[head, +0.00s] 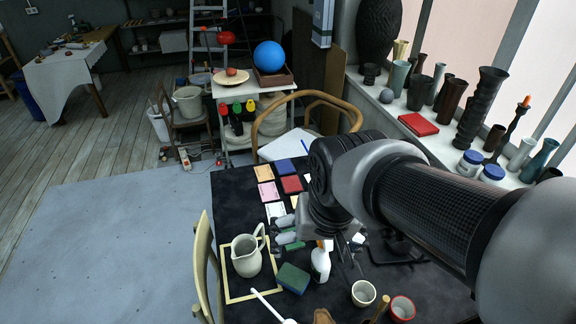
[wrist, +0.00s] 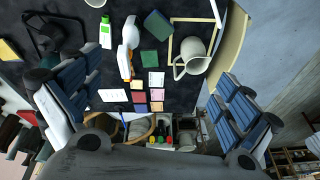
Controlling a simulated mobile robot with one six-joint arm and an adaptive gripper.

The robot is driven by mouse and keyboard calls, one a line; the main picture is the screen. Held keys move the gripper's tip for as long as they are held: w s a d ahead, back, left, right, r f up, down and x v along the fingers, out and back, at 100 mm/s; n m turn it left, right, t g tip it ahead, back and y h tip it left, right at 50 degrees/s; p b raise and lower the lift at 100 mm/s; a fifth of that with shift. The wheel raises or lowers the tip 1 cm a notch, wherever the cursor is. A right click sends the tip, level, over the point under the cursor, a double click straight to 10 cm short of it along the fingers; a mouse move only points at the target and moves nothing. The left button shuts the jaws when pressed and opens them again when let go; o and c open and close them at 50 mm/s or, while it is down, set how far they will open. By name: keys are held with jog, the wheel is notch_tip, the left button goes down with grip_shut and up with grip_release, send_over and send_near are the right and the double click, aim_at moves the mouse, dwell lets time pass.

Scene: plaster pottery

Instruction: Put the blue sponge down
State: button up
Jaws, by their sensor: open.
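A block with a dark green top and bluish sides (head: 292,279), which looks like the sponge, lies on the dark table between the pitcher and the white spray bottle. It also shows as a green block in the wrist view (wrist: 157,25). My gripper (head: 320,245) hangs over the table. In the wrist view its two blue-grey padded fingers (wrist: 150,108) are spread wide, with nothing between them. The sponge is apart from the fingers.
A cream pitcher (head: 246,258) stands in a wooden frame (head: 232,297). A white spray bottle (head: 320,264) and two cups (head: 363,293) stand nearby. Coloured cards (head: 268,191) lie farther back. A chair (head: 203,262) is at the left edge; a sill of vases (head: 437,140) is at right.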

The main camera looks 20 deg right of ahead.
jog(key=s+r+n+t, duration=0.1)
jog(key=s+r+n, duration=0.1)
jog(key=s, duration=0.6)
jog(key=shift+r+n, duration=0.3)
jog(key=shift+r, duration=0.2)
jog(key=shift+o, duration=0.2)
dwell(0.5)
jog(key=m+g+b, duration=0.1)
jog(key=m+g, duration=0.3)
jog(key=m, duration=0.5)
send_over(293, 276)
notch_tip(293, 276, down, 34)
jog(key=shift+d+f, duration=0.1)
jog(key=shift+d, duration=0.05)
notch_tip(293, 276, down, 5)
jog(key=shift+f+b, duration=0.15)
jog(key=shift+b, duration=1.05)
